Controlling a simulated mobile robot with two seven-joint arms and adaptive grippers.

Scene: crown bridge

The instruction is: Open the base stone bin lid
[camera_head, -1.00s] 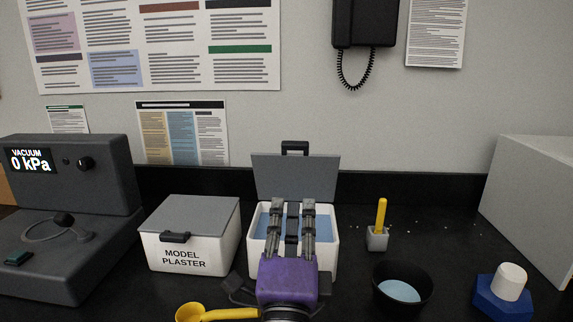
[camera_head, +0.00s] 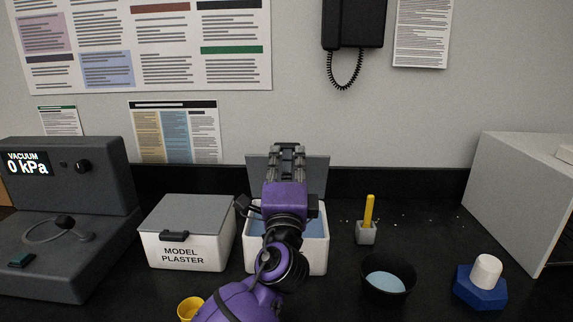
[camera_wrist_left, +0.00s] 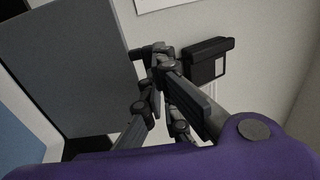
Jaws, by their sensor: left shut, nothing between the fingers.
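The base stone bin (camera_head: 314,255) is a white box holding blue powder, in the middle of the counter in the head view. Its front label is not readable behind my arm. Its grey lid (camera_head: 318,172) stands raised at the back of the bin, and its grey face also shows in the left wrist view (camera_wrist_left: 80,70). My left gripper (camera_head: 287,149) is shut and empty, above the bin at the lid's top edge. It also shows in the wrist view (camera_wrist_left: 162,62), beside the lid's edge. I cannot tell whether it touches the lid. My right gripper is out of view.
A closed model plaster bin (camera_head: 183,255) stands left of the open bin, beside the vacuum unit (camera_head: 70,190). To the right are a yellow-handled tool in a grey holder (camera_head: 366,232), a black bowl (camera_head: 388,291) and a blue-based item (camera_head: 481,290). A wall phone (camera_head: 352,22) hangs behind.

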